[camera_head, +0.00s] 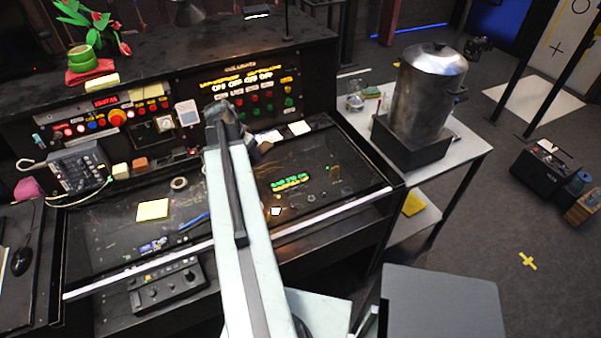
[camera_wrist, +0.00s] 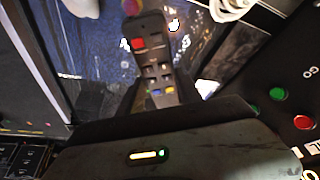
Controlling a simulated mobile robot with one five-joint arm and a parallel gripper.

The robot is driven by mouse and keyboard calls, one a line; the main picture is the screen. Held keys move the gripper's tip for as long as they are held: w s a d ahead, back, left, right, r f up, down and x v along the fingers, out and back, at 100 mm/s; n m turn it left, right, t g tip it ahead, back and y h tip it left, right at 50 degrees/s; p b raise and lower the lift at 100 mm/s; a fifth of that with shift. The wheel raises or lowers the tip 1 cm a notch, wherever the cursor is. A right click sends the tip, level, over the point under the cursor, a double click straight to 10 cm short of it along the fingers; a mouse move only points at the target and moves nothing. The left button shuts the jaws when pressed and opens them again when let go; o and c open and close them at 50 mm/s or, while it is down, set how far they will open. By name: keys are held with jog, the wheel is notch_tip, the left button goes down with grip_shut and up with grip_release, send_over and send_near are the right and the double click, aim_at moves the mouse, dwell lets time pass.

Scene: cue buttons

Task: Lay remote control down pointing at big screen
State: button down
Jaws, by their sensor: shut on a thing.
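The remote control (camera_wrist: 154,58) is dark, with a red button near its far end and blue and yellow buttons lower down. My gripper (camera_wrist: 150,98) is shut on it, and the remote's far end points up in the wrist view. In the head view my gripper (camera_head: 256,148) is over the console desk, mostly behind my own arm; I cannot make out the remote there. I cannot identify the big screen with certainty in either view.
The console desk (camera_head: 110,235) has a dark top with a yellow note (camera_head: 153,210). A button panel (camera_head: 250,90) rises behind it. A metal pot (camera_head: 428,95) stands on a side table (camera_head: 462,150) at right.

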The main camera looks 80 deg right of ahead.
jog(key=s+m+g+y, duration=0.3)
jog(key=s+m, duration=0.5)
jog(key=m, duration=0.3)
jog(key=b, duration=1)
send_near(281, 185)
jog(key=x, duration=0.6)
jog(key=shift+s+f, duration=0.1)
jog(key=shift+f, duration=0.1)
jog(key=shift+r+p, duration=0.25)
jog(key=shift+p, duration=0.05)
jog(key=shift+f, duration=0.2)
jog(key=c, duration=0.8)
grip_release()
jog(key=shift+r, duration=0.1)
